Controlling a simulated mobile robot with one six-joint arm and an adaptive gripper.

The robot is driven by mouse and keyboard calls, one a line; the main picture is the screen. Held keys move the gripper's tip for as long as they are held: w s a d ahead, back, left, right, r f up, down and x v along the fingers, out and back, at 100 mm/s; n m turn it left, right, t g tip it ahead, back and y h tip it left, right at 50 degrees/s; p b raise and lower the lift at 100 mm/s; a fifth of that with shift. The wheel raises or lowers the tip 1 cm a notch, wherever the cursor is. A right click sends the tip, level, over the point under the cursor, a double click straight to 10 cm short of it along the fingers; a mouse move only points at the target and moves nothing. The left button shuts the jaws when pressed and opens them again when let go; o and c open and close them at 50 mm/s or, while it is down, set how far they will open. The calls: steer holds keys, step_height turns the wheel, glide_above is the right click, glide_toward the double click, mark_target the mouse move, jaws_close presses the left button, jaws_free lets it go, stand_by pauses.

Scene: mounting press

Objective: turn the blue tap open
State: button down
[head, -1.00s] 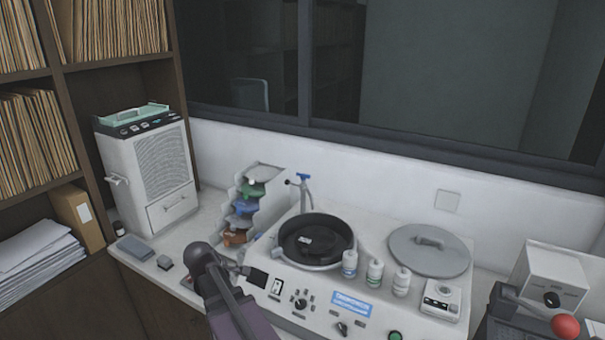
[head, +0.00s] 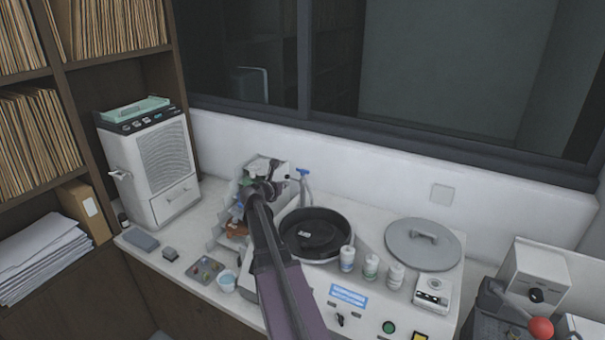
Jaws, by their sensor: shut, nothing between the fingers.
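The blue tap (head: 303,172) is a small blue cross handle on top of a thin grey upright pipe, behind the round black basin (head: 316,234) of the white machine. My gripper (head: 283,171) is shut and empty, just left of the tap handle at about its height in the picture. My wrist and arm come up from the bottom and hide part of the machine front. I cannot tell whether the fingertips touch the tap; a gap seems to show between them.
Several small bottles (head: 347,259) stand right of the basin, with a round grey lid (head: 423,243) beyond. The white wall (head: 370,180) is close behind the tap.

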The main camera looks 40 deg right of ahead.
steer(key=shift+w+d+f, duration=0.1)
stand_by(0.3)
steer(key=b, duration=0.3)
glide_toward(305, 173)
steer(key=f+x, duration=0.1)
steer(key=x, duration=0.4)
steer(key=shift+w+d+r, duration=0.1)
steer(key=shift+w+d, duration=0.05)
steer(key=shift+d, duration=1)
steer(key=shift+w+a+t, duration=0.1)
steer(key=shift+a+t, duration=0.1)
steer(key=shift+t, duration=0.1)
